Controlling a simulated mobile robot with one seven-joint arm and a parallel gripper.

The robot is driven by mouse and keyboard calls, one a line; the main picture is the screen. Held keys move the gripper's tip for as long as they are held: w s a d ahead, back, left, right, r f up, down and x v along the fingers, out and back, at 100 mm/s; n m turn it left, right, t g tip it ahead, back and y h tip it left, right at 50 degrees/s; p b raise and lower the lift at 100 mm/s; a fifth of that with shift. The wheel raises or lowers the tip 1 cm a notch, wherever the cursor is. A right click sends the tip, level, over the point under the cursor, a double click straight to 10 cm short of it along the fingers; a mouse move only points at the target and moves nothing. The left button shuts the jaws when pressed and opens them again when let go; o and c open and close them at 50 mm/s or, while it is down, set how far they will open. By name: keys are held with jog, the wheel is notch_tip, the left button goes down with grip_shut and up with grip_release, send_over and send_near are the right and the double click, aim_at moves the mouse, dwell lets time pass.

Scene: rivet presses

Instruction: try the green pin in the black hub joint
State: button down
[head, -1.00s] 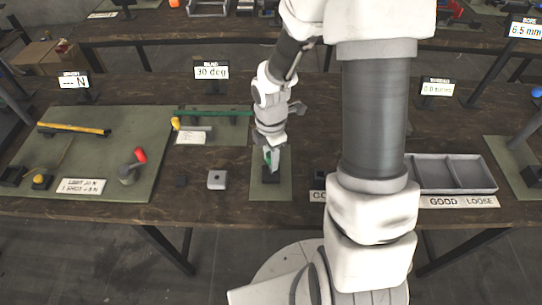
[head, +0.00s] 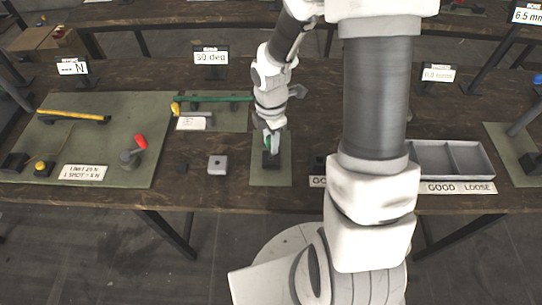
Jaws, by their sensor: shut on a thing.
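My gripper (head: 271,150) is at the middle of the table, pointing down and shut on the green pin (head: 267,144). Only a sliver of green shows between the fingers. The black hub joint (head: 271,162) is directly below the fingertips on a narrow green mat (head: 271,179). The fingers cover part of the hub, and I cannot tell whether the pin's lower end is in its hole, touching it or just above it.
A grey block with a hole (head: 217,165) sits left of the mat. A grey divided tray (head: 411,163) is at right, behind the GOOD and LOOSE labels (head: 459,188). A red-knobbed lever (head: 131,156) stands on the large left mat (head: 110,130). My arm hides the table between.

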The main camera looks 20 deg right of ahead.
jog(key=shift+r+p, duration=2.35)
jog(key=shift+r, duration=0.35)
